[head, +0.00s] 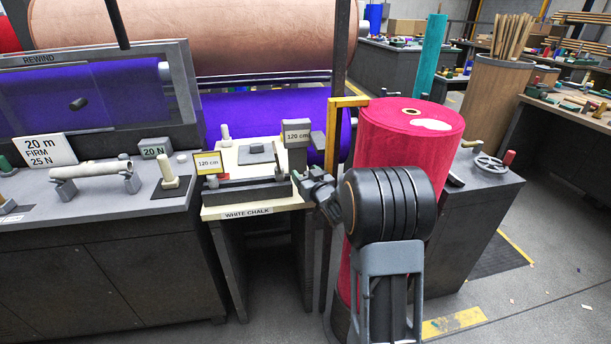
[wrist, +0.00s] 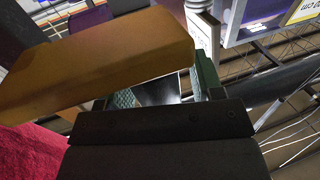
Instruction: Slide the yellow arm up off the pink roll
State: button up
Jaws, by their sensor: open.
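The pink roll (head: 405,140) stands upright right of the middle in the head view, with a pale patch and a core hole on top. The yellow arm (head: 350,102) reaches from a thin upright post to the roll's top left edge. In the wrist view, the yellow arm (wrist: 95,68) is a large block crossing close in front of my gripper (wrist: 165,88) and hiding part of one finger. The pink roll (wrist: 28,150) shows at lower left there. My gripper (head: 307,182) is open, left of the roll and below the arm's level in the head view. Contact with the yellow arm cannot be told.
A grey cabinet with a handwheel (head: 488,164) stands right of the roll. Floor is free at right.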

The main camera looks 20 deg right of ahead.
jog(key=shift+c, duration=0.4)
grip_shut()
notch_tip(320, 180, up, 22)
jog(key=p, duration=1.1)
jog(key=shift+r+p, duration=0.15)
jog(key=shift+p, duration=0.2)
jog(key=shift+o, duration=0.4)
grip_release()
jog(key=shift+f, duration=0.2)
jog(key=s+b, duration=0.1)
jog(key=s, duration=1.2)
jog(key=shift+s+d, duration=0.4)
jog(key=shift+d, duration=0.05)
